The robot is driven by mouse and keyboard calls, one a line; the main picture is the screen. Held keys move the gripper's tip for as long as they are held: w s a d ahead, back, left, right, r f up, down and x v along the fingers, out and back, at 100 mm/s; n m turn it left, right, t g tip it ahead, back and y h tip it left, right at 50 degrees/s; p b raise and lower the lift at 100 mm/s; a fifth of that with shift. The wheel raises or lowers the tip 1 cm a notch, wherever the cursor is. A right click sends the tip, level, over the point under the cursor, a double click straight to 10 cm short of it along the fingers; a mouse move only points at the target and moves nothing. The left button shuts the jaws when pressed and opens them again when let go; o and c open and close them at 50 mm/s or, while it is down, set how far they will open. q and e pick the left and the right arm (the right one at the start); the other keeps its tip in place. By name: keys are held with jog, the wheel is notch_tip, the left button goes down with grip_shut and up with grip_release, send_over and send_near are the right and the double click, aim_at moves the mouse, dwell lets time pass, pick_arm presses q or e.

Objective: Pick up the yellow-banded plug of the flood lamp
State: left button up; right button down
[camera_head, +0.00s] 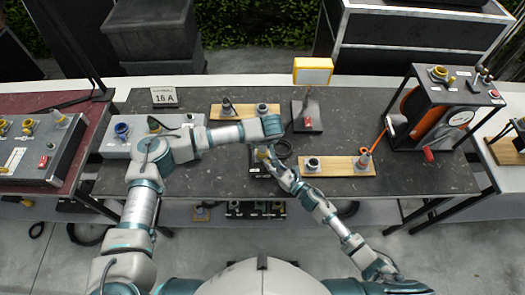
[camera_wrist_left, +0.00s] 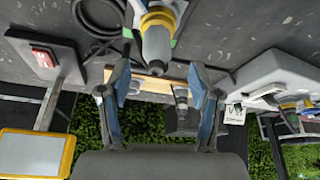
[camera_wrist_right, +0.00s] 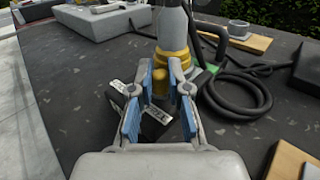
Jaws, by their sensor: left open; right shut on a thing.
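The yellow-banded plug (camera_wrist_right: 174,60) is a grey cylinder with a yellow collar, held between the fingers of my right gripper (camera_wrist_right: 163,85). It also shows in the left wrist view (camera_wrist_left: 157,38), its grey end pointing toward my left gripper. In the head view, my right gripper (camera_head: 268,158) is over the middle of the table. My left gripper (camera_wrist_left: 160,95) is open and empty, close to the plug's end. In the head view, my left arm hides the left fingers. The flood lamp (camera_head: 313,72) has a yellow frame and stands on a dark base (camera_head: 307,117) behind the grippers.
A black cable (camera_wrist_right: 240,95) lies coiled beside the right gripper. Wooden boards with sockets lie behind (camera_head: 230,111) and to the right (camera_head: 335,168). A grey socket box (camera_head: 118,148) is at left, a cable-reel frame (camera_head: 435,105) at right.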

pick_arm(q)
jog(key=x, duration=0.5)
jog(key=shift+s+d+f, duration=0.1)
jog(key=shift+s+d, duration=0.15)
jog(key=shift+d, duration=0.05)
grip_shut()
notch_tip(320, 180, up, 10)
jog(key=shift+r, duration=0.1)
pick_arm(e)
jog(key=c, duration=1)
grip_release()
jog(key=shift+c, duration=0.2)
